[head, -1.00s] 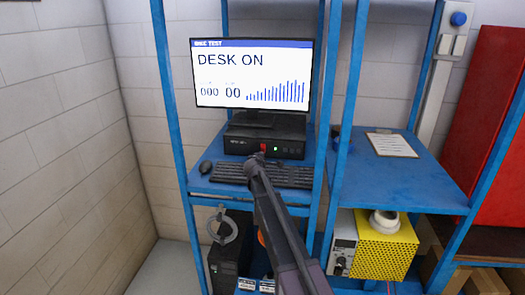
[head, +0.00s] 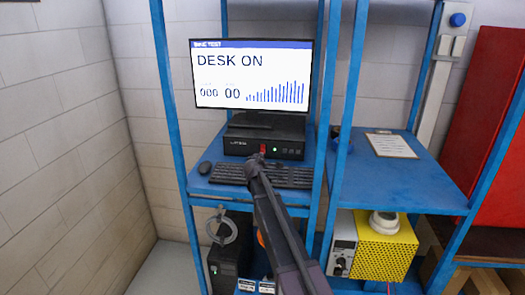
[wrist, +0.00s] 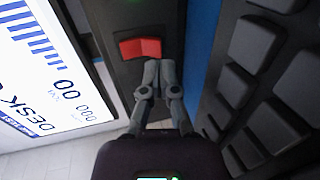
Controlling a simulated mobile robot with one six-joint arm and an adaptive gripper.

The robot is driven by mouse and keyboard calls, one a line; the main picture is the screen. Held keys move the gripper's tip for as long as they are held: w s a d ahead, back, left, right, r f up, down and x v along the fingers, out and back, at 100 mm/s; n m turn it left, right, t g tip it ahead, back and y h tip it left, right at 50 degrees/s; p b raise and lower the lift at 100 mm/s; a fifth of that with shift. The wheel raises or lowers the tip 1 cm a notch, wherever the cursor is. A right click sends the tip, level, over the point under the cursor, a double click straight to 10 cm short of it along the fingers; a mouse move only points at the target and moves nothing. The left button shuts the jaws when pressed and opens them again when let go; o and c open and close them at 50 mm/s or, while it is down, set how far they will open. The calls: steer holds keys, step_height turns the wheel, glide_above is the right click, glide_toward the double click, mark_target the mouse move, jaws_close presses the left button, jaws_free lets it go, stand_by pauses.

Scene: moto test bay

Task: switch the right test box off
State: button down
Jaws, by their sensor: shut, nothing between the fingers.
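A black desktop box (head: 240,145) sits under a monitor on the left shelf. The monitor (head: 250,75) reads "DESK ON". My gripper (head: 256,160) is shut and empty, its tips right at the box's front by the switch. In the wrist view the red switch (wrist: 140,48) lies just beyond the shut fingertips (wrist: 159,65); I cannot tell whether they touch it. A grey and yellow unit (head: 385,247) stands on the lower right shelf.
Blue rack posts (head: 345,130) stand to the right. A black tower (head: 230,265) sits below. A paper sheet (head: 391,145) lies on the right shelf.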

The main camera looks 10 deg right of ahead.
steer(key=shift+b+x, duration=0.3)
steer(key=shift+x, duration=1.05)
stand_by(0.4)
steer(key=shift+w+d, duration=0.15)
steer(key=shift+w, duration=0.25)
stand_by(1.3)
steer(key=shift+s+a, duration=0.45)
steer(key=shift+s, duration=1)
steer(key=shift+s+a, duration=0.5)
steer(key=shift+s, duration=0.9)
steer(key=shift+s+a, duration=0.45)
steer(key=shift+s, duration=1)
